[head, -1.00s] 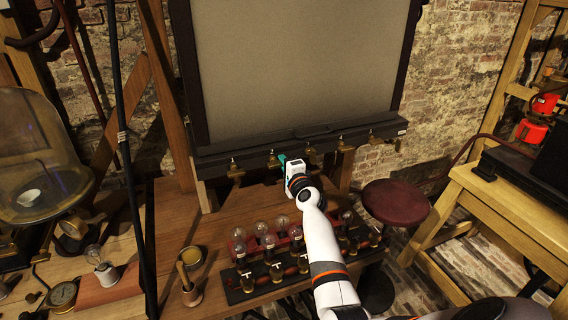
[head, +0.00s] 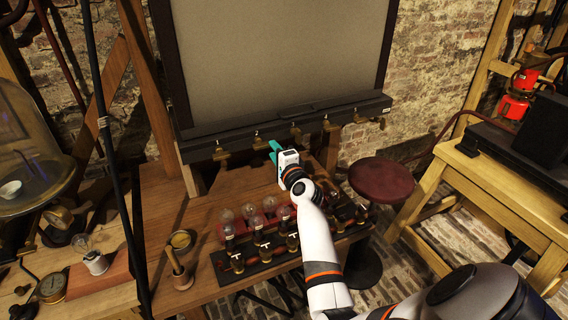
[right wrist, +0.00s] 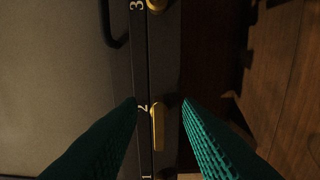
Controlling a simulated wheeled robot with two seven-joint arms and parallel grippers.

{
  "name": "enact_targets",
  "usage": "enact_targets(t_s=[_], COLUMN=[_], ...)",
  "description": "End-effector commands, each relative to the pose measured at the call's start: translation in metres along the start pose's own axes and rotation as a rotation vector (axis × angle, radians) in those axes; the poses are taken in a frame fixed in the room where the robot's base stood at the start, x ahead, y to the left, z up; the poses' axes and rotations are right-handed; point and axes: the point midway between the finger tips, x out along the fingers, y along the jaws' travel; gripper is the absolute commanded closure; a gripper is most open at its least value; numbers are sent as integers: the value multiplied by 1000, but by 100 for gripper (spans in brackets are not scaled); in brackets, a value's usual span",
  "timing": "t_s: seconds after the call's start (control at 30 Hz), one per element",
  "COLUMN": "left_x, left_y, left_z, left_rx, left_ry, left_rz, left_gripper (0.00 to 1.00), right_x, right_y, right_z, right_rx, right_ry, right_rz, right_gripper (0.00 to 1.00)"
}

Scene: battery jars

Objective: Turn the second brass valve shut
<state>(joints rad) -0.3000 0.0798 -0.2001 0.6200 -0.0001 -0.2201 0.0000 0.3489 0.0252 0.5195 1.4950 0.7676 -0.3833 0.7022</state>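The second brass valve (head: 257,142) hangs on the dark rail under the large grey panel, second from the left. In the right wrist view its brass handle (right wrist: 158,128) lies beside the number 2, lengthwise along the rail. My right gripper (head: 272,151) is open and empty, just right of and below this valve in the head view. In the right wrist view its teal fingers (right wrist: 161,102) stand on either side of the handle, with a gap to each. Contact is not visible. My left gripper is not in view.
Valve one (head: 221,152) and valve three (head: 296,135) flank it, with more along the rail (head: 235,136). Glass jars (head: 262,250) and bulbs stand on the bench below my right arm. A red stool (head: 383,181) is at right.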

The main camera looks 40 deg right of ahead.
Motion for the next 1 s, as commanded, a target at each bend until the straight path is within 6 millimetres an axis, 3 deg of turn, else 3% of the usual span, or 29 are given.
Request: enact_targets(t_s=[0.2,0.4,1.0], left_x=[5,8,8], left_y=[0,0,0], left_z=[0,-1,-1], left_rx=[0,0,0], left_ry=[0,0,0], left_rz=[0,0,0], left_gripper=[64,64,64], right_x=[-44,-67,-71], right_y=[-2,-1,0], right_z=[0,0,0], right_rx=[-1,0,0], right_ry=[-2,-2,-1], right_rz=[-1,-1,-1], right_gripper=[68,68,68])
